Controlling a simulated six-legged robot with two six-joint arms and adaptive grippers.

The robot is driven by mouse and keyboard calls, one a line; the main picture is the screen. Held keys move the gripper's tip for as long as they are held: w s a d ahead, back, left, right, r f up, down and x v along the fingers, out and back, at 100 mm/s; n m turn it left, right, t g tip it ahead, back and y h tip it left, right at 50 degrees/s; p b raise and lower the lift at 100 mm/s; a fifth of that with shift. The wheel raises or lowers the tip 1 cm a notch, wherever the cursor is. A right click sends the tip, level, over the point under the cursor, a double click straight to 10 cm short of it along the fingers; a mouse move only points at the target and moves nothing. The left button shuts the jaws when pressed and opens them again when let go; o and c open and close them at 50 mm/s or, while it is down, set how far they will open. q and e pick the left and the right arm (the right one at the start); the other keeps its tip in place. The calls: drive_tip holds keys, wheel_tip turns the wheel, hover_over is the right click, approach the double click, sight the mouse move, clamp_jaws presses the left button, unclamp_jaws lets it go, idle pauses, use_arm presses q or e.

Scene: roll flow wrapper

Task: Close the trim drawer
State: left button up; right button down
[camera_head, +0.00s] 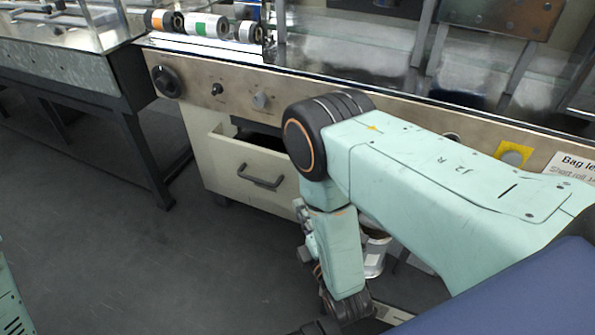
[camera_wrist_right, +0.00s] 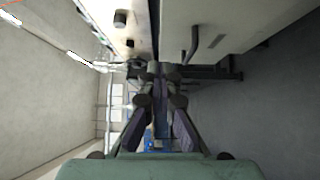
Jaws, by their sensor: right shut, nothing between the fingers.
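The trim drawer (camera_head: 240,171) is a cream drawer with a dark bar handle (camera_head: 262,177), under the machine's control panel. It stands partly out, with a dark opening showing above its front; my right arm hides its right part. In the right wrist view, turned sideways, the drawer (camera_wrist_right: 235,22) and its dark handle (camera_wrist_right: 191,44) are at the upper right. My right gripper (camera_wrist_right: 158,68) is shut and empty, with its fingertips below the handle in that picture; I cannot tell the distance. My left gripper is out of view.
The control panel (camera_head: 235,97) above the drawer carries knobs. Rolls (camera_head: 205,26) stand on the machine top. A metal-topped table (camera_head: 70,60) with dark legs is at the left. A metal can (camera_head: 376,255) is behind my right forearm. The floor before the drawer is clear at left.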

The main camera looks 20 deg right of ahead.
drive_tip(key=b, duration=0.3)
approach(293, 170)
drive_tip(key=w+a+r, duration=0.3)
drive_tip(key=a, duration=0.1)
drive_tip(key=w+d+b, duration=0.1)
drive_tip(key=w+d, duration=0.1)
drive_tip(key=w, duration=0.1)
drive_tip(key=shift+d, duration=0.1)
drive_tip(key=shift+w+d+b, duration=0.35)
drive_tip(key=shift+w+d, duration=0.05)
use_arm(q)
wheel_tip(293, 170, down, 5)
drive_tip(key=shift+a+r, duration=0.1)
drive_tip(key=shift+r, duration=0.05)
use_arm(e)
drive_tip(key=shift+d+r, duration=0.1)
drive_tip(key=shift+d, duration=0.05)
